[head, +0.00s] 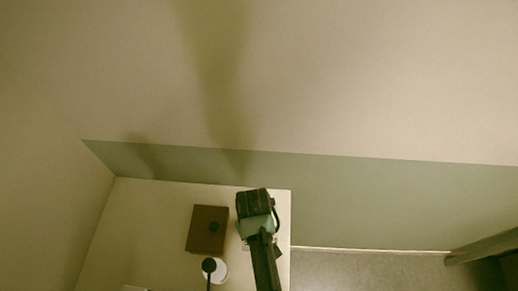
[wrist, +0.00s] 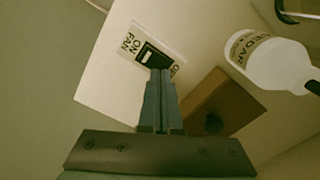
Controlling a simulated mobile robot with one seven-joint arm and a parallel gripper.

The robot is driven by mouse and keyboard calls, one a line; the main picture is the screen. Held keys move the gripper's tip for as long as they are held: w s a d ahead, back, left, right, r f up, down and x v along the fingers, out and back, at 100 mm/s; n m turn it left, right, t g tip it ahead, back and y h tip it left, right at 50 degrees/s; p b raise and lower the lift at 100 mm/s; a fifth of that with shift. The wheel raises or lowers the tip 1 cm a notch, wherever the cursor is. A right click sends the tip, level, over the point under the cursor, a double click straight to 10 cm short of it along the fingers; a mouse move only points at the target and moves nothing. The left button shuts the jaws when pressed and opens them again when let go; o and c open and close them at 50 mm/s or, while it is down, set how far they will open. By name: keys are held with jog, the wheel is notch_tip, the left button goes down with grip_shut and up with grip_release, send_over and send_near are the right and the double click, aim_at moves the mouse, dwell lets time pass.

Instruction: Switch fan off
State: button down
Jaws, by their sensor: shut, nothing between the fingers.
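The fan switch (wrist: 149,56) is a black rocker with a pale mark, set in a white label plate (wrist: 130,40). The plate reads "ON" and "FAN" on its left side and what looks like "OFF" on its right, partly cut off by my fingers. My gripper (wrist: 160,71) is shut and empty. Its fingertips overlap the right, lower end of the switch in the wrist view; whether they touch it I cannot tell. In the head view my gripper (head: 254,203) is over the right part of the table, and the switch is hidden.
A white bottle (wrist: 272,63) with a "CEDAR" label stands near the switch. A brown box (wrist: 226,99) with a dark knob sits beside it; it also shows in the head view (head: 205,222). The pale table (head: 150,215) is bare at left. Walls stand behind and left.

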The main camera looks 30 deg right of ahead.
notch_tip(320, 180, up, 4)
jog(key=p, duration=0.3)
jog(key=shift+p, duration=0.35)
